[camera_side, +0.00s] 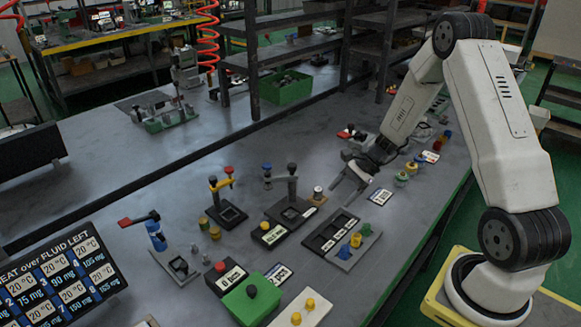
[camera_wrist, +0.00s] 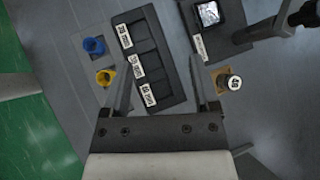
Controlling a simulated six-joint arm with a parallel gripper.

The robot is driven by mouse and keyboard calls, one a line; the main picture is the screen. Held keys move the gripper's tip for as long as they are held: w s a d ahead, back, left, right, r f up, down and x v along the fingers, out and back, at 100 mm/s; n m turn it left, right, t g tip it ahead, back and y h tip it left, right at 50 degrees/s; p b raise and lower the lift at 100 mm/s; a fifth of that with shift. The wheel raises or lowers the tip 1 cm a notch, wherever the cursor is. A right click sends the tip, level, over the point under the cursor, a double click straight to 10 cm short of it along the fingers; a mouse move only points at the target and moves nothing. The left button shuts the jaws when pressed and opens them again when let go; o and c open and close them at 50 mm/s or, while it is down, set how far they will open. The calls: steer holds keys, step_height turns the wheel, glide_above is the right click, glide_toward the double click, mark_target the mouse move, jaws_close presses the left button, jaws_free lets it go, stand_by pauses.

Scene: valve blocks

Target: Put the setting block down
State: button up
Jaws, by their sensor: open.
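A small dark round block with a white numbered top (camera_wrist: 230,82), which looks like the setting block, stands on a tan pad (camera_wrist: 219,71) right of my gripper. The block also shows in the side view (camera_side: 318,190). My gripper (camera_wrist: 160,60) is open, with nothing between its fingers. In the side view my gripper (camera_side: 351,178) hangs low over the bench, to the right of the block and apart from it. A black tray (camera_wrist: 168,97) with labelled empty slots lies below and between the fingers. It also shows in the side view (camera_side: 330,232).
Blue (camera_wrist: 94,46) and yellow (camera_wrist: 105,77) pieces sit on a grey plate left of the tray. A black fixture with an upright post (camera_side: 291,196) stands behind the tray. A green box with a black knob (camera_side: 252,298) and a display board (camera_side: 60,278) stand nearer the front.

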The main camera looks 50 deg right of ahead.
steer(key=s+a+r+n+h, duration=0.4)
steer(key=a+n, duration=0.3)
steer(key=n, duration=0.3)
steer(key=s+a+r+n+g+h, duration=0.1)
steer(key=s+a+r+n+h, duration=0.3)
steer(key=a+n, duration=0.3)
steer(key=shift+s+a+r+n, duration=0.2)
steer(key=shift+s+r+n, duration=0.55)
steer(key=shift+n, duration=0.85)
steer(key=shift+s+f, duration=0.1)
steer(key=shift+f, duration=0.05)
